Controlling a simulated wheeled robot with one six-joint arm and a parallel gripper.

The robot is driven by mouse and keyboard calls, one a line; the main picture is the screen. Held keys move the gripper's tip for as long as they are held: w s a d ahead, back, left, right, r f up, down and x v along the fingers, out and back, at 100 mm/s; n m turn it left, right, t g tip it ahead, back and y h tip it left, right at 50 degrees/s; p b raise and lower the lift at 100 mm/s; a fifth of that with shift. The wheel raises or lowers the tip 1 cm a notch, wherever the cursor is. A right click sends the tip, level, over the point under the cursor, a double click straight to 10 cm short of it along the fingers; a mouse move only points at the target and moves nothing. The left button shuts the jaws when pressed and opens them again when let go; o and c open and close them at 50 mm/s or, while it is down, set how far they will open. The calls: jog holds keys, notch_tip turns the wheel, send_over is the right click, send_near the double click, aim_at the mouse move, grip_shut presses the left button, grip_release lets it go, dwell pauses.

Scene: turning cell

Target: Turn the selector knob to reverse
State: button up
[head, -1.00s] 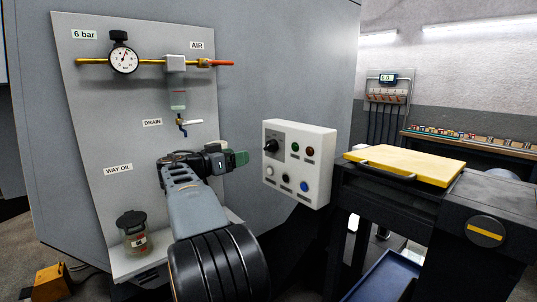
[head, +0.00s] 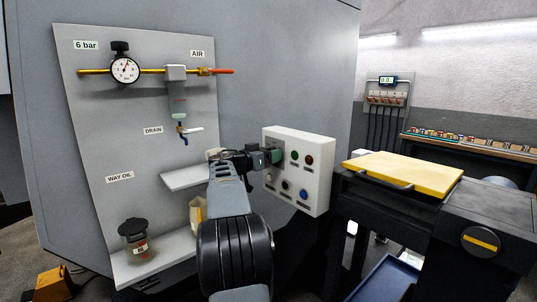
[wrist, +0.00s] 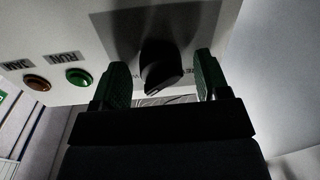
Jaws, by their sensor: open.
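The selector knob (wrist: 160,66) is black and sits on a dark plate (wrist: 120,25) on the white control box (head: 318,170). In the wrist view it stands between the two green fingertips of my open gripper (wrist: 158,78), with a gap on each side. In the head view my gripper (head: 272,156) is at the upper left of the box face and hides the knob. The label around the knob is mostly covered and in shadow, so its setting cannot be read.
More buttons, including a blue one (head: 303,194), are below. The air panel (head: 85,130) stands left. A yellow-topped block (head: 405,168) stands right of the box.

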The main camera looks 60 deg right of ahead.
jog(key=c, duration=0.9)
